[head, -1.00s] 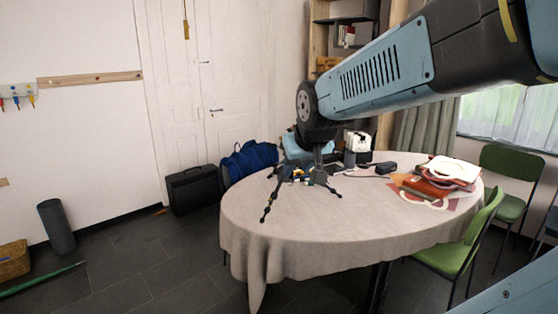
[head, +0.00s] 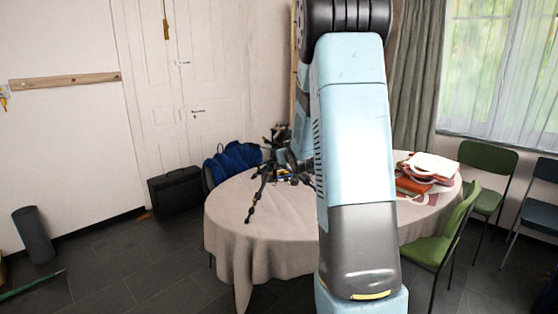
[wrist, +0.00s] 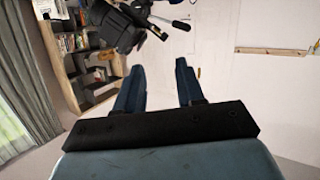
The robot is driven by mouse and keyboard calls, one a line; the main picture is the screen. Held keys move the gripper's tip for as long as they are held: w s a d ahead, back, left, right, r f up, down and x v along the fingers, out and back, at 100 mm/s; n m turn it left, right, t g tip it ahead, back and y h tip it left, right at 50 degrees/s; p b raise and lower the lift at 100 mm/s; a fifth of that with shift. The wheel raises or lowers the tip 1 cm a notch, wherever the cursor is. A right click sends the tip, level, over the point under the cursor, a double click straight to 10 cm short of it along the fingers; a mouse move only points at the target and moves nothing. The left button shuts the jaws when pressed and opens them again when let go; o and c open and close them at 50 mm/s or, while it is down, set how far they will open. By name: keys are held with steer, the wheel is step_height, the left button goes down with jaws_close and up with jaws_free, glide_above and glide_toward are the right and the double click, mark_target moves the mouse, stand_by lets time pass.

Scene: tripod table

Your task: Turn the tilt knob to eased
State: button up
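A black tripod (head: 256,190) stands on the round table (head: 262,255), its legs spread on the cloth. My arm covers the area to its right in the head view. The dark tripod head (wrist: 122,25) shows at the top of the wrist view, tilted in the picture, with a handle (wrist: 178,25) pointing right. I cannot tell which part is the tilt knob or where it is set. My gripper (wrist: 159,72) is open, its two blue fingers apart with nothing between them. The tripod head lies beyond the fingertips, apart from them. The gripper cannot be made out in the head view.
Books and papers (head: 428,172) lie on the table's right side. Green chairs (head: 440,232) stand at the right. A blue bag (head: 233,160) and black case (head: 174,190) are behind at left. A shelf (wrist: 78,50) shows in the wrist view.

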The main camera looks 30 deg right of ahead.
steer(key=w+d+f+t, duration=0.35)
steer(key=d+f, duration=0.35)
steer(key=f, duration=0.3)
steer(key=shift+n+y, duration=0.3)
steer(key=shift+y, duration=0.1)
steer(key=w, duration=0.9)
steer(key=w+d, duration=0.1)
steer(key=w, duration=0.4)
steer(key=shift+w+r, duration=0.1)
steer(key=shift+r, duration=0.05)
